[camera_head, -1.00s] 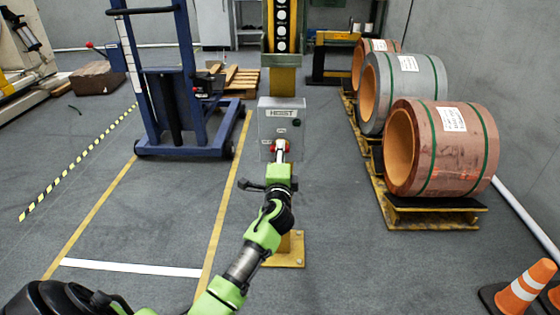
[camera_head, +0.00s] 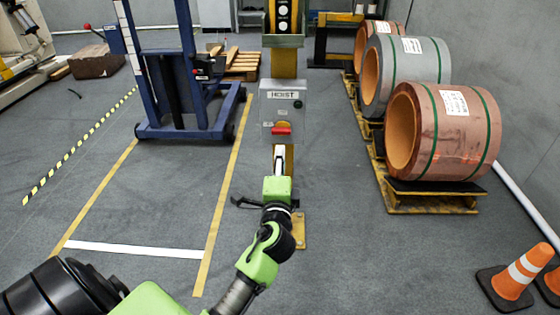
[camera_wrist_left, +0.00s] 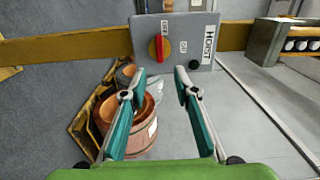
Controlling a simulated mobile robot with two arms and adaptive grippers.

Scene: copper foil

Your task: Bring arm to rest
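My left gripper (camera_head: 279,160) is just below the grey hoist box in the head view, its fingers seen nearly edge-on. In the left wrist view my left gripper (camera_wrist_left: 160,75) has its two teal-padded fingers apart, with nothing between them. The hoist box (camera_head: 270,106) carries a red rotary handle (camera_head: 281,131) on a yellow disc; the handle lies level, parallel to the HOIST label. The handle also shows in the left wrist view (camera_wrist_left: 159,47), ahead of the fingertips and apart from them. My right gripper is in neither view.
The box is on a yellow post (camera_head: 285,66). Copper coils (camera_head: 445,134) lie on yellow stands at the right. A blue lift frame (camera_head: 180,118) stands at the left. An orange cone (camera_head: 522,273) stands at lower right. Floor around the post is open.

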